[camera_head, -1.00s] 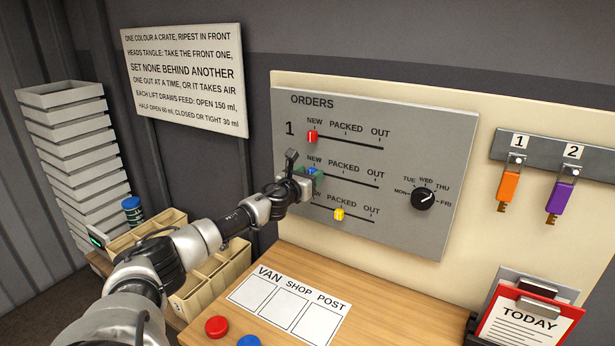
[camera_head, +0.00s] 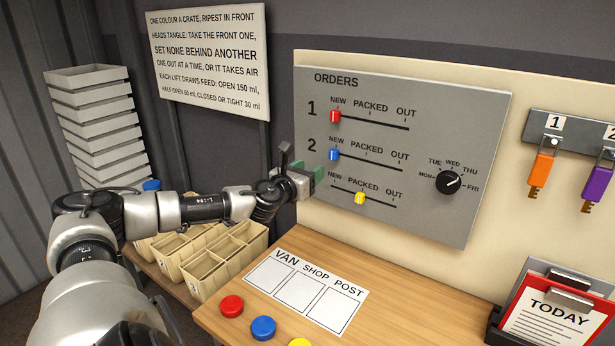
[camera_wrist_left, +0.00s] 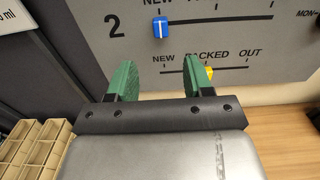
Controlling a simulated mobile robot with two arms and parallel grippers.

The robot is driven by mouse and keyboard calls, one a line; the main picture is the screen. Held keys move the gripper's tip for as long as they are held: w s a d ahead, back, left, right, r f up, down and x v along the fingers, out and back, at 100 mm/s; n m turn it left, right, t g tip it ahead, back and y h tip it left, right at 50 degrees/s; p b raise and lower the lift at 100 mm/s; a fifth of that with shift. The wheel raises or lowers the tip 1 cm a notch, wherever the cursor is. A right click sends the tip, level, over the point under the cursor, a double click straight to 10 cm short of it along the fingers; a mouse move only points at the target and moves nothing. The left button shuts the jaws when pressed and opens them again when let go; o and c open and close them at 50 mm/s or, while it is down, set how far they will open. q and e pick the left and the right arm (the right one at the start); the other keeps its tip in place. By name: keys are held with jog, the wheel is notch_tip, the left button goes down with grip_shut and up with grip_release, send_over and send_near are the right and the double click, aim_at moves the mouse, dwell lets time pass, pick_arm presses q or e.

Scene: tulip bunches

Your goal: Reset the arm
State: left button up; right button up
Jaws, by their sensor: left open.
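My left arm comes in from the left in the head view. Its gripper (camera_head: 318,172) is open and empty, in front of the left edge of the grey orders board (camera_head: 440,130). In the left wrist view the two green fingers (camera_wrist_left: 156,80) stand apart with nothing between them. The blue slider (camera_head: 334,154) of row 2 is at NEW, clear of the fingers; it also shows in the left wrist view (camera_wrist_left: 160,28). The red slider (camera_head: 335,117) of row 1 is at NEW. The yellow slider (camera_head: 360,198) is at PACKED. My right gripper is out of view.
Divided crates (camera_head: 212,268) stand below my left arm, and stacked grey trays (camera_head: 92,115) stand behind it. The wooden bench (camera_head: 400,290) holds a VAN SHOP POST card (camera_head: 306,291), coloured discs (camera_head: 232,306) and a red TODAY clipboard (camera_head: 552,316). Keys (camera_head: 541,172) hang at right.

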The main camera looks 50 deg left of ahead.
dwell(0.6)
